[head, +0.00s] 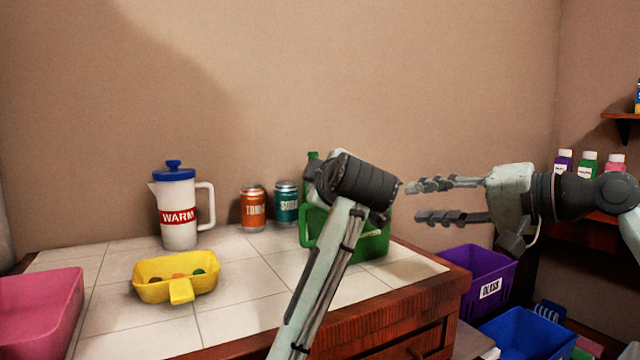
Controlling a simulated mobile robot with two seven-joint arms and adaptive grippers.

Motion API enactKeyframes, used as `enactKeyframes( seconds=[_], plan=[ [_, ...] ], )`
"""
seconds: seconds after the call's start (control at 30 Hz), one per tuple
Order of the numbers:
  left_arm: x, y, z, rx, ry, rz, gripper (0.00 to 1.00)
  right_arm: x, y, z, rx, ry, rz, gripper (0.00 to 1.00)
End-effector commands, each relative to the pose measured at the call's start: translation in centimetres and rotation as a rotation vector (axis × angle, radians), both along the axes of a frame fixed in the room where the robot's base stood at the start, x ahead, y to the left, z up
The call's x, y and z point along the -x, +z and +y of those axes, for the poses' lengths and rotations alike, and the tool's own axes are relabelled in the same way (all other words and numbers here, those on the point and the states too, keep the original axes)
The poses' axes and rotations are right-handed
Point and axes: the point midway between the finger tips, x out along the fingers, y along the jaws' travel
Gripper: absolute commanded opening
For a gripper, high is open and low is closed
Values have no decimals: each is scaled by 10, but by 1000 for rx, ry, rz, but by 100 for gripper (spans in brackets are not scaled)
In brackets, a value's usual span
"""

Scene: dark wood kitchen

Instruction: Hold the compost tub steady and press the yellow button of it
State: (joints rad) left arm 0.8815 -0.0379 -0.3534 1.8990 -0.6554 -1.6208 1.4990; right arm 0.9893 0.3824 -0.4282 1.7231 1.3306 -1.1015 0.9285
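My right gripper (446,201) is in the air to the right of the tub, above the counter's right edge. Its fingers point left, spread apart with nothing between them. The arm in front of the tub appears to be my left one; its gripper does not show.
A white jug (177,211), an orange can (253,209) and a teal can (286,204) stand behind a yellow dish (152,290). A pink bin (38,312) is at the left. Purple (482,275) and blue (523,335) bins stand beyond the counter's right edge.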

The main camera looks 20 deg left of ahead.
Motion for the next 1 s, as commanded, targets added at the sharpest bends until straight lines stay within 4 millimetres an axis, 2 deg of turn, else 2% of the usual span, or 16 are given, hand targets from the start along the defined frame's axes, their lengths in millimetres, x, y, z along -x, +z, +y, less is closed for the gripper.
enactKeyframes(
  seconds=[0.03, 0.13, 0.4, 1.0],
  plan=[
    [-2, -12, -3, 4, -4, 29, 0, 0, -1, 0, 0, 0, 0, 34],
    [-2, -14, -3, 4, -5, 32, 0, 0, -1, 0, 0, 0, 0, 32],
    [-3, -15, -4, 3, -7, 35, 0, 0, -2, 0, 0, 0, 0, 0],
    [-3, -15, -5, 2, -8, 35, 0, 0, -2, 0, 0, 0, 0, 0]
  ],
)
